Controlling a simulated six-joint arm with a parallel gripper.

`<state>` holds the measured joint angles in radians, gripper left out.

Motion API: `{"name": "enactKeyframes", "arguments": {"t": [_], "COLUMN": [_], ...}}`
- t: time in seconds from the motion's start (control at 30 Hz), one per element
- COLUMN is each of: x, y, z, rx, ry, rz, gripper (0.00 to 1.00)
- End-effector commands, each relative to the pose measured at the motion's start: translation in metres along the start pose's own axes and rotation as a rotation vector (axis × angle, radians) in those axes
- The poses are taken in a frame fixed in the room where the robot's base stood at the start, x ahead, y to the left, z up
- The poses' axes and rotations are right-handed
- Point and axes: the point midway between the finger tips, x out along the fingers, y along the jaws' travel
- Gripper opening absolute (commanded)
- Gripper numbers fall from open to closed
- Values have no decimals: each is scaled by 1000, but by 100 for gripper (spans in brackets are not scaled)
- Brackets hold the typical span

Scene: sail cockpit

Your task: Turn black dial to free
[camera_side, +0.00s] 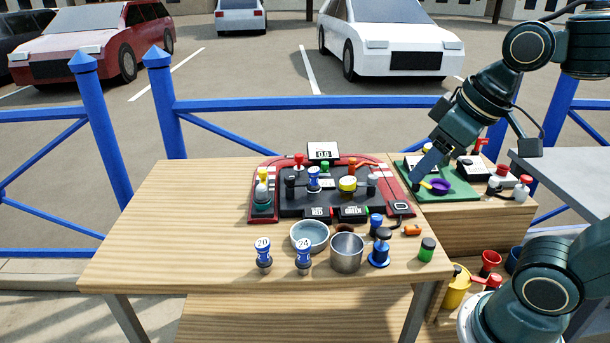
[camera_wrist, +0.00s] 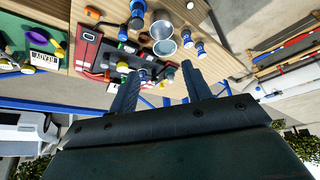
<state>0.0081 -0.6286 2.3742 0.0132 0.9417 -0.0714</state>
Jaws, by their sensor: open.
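My gripper (camera_side: 430,165) hangs over the green mat (camera_side: 463,190) at the right in the side view, fingers pointing down and left. In the wrist view its two fingers (camera_wrist: 163,68) are spread with nothing between them. I cannot tell which part is the black dial, and no "free" mark is readable. The red-edged panel (camera_side: 258,212) carries a black inner plate with several small knobs, posts and coloured parts. It also shows in the wrist view (camera_wrist: 88,45). White boxes with dark tops (camera_side: 470,166) stand at the mat's back; their details are too small to read.
A purple ring-shaped piece (camera_side: 439,187) lies on the mat below the gripper. A grey bowl (camera_side: 309,235), a metal cup (camera_side: 347,252) and blue-white stamps (camera_side: 303,255) stand in front of the panel. The table's left part (camera_side: 190,205) is clear. A blue railing (camera_side: 250,103) runs behind.

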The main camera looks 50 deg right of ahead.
Motion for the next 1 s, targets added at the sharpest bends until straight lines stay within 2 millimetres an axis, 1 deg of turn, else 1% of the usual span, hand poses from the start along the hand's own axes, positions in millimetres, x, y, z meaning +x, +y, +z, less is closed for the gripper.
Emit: {"name": "enactKeyframes", "arguments": {"t": [0.03,0.23,0.47,0.6,0.77,1.0], "x": [-1,-1,7,17,33,65], "y": [2,10,20,26,33,45], "z": [-11,-57,-108,-138,-171,-215], "rx": [-12,-79,-152,-198,-248,-324], "ry": [-13,-60,-117,-150,-189,-245], "rz": [2,8,9,5,-1,-18], "gripper": [49,49,49,49,49,49]}}
